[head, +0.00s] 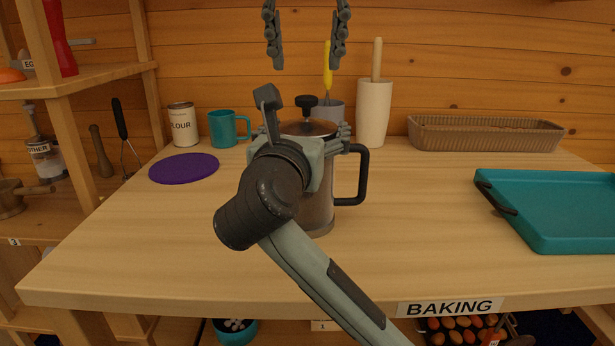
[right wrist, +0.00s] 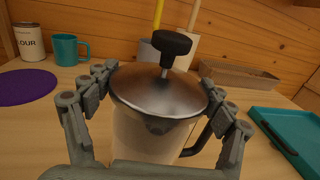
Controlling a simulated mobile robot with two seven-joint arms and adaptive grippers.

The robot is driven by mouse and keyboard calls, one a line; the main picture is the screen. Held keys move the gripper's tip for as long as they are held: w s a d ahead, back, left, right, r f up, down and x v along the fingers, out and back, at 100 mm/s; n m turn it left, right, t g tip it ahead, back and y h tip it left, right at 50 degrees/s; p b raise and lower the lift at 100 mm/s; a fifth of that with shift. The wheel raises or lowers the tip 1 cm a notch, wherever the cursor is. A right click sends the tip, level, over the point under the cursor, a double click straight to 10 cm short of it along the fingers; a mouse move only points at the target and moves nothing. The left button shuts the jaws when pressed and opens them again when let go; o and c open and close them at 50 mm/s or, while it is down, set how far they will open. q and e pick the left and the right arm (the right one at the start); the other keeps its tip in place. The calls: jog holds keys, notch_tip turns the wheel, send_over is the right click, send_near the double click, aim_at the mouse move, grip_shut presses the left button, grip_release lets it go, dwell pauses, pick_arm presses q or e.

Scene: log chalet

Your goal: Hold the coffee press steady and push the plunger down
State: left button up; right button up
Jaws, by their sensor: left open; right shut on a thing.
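The coffee press (head: 318,215) stands upright on the table, its black handle (head: 364,175) on the right. Its black plunger knob (head: 306,102) sits on a short bare rod above the domed metal lid; the knob also shows in the right wrist view (right wrist: 170,45). My right gripper (head: 318,138) is shut around the upper body of the press, a finger on each side just below the lid (right wrist: 160,90). My right arm hides much of the press's front in the head view. My left gripper (head: 306,62) is open and empty, above the knob and apart from it.
A teal mug (head: 226,128), flour tin (head: 183,124) and purple mat (head: 184,168) are left. A teal tray (head: 560,205) and basket (head: 485,133) are right.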

jog(key=o, duration=1.8)
jog(key=s, duration=0.4)
jog(key=s+a, duration=0.1)
jog(key=s, duration=0.3)
jog(key=s+a, duration=0.1)
jog(key=s, duration=0.3)
jog(key=shift+a, duration=0.1)
jog(key=shift+w, duration=0.15)
jog(key=w, duration=0.3)
jog(key=w+d, duration=0.1)
jog(key=w, duration=0.3)
jog(key=w+d, duration=0.1)
jog(key=w, duration=0.3)
jog(key=shift+d, duration=0.1)
jog(key=shift+w, duration=0.35)
pick_arm(q)
jog(key=shift+x, duration=1.6)
